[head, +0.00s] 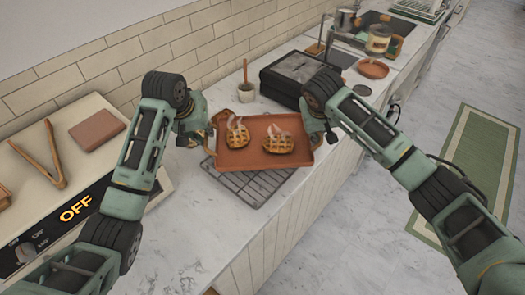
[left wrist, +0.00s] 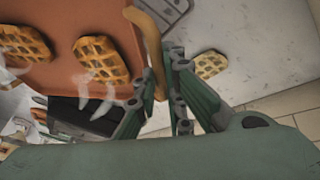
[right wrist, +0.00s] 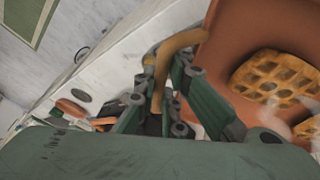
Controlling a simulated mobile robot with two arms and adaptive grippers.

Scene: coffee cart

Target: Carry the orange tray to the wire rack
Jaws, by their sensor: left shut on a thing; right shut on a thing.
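My left gripper (head: 208,138) is shut on the tray's left handle, which shows in the left wrist view (left wrist: 150,45). My right gripper (head: 318,127) is shut on the right handle, which shows in the right wrist view (right wrist: 172,52). The wire rack (head: 245,187) lies on the marble counter; the tray hides its far part. I cannot tell the exact gap between them.
Another waffle (left wrist: 210,64) lies on the counter. A black appliance (head: 300,72) stands behind the tray. At left, an oven (head: 72,215) reading OFF carries tongs (head: 50,160) and a brown item (head: 97,130). The counter's front is clear.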

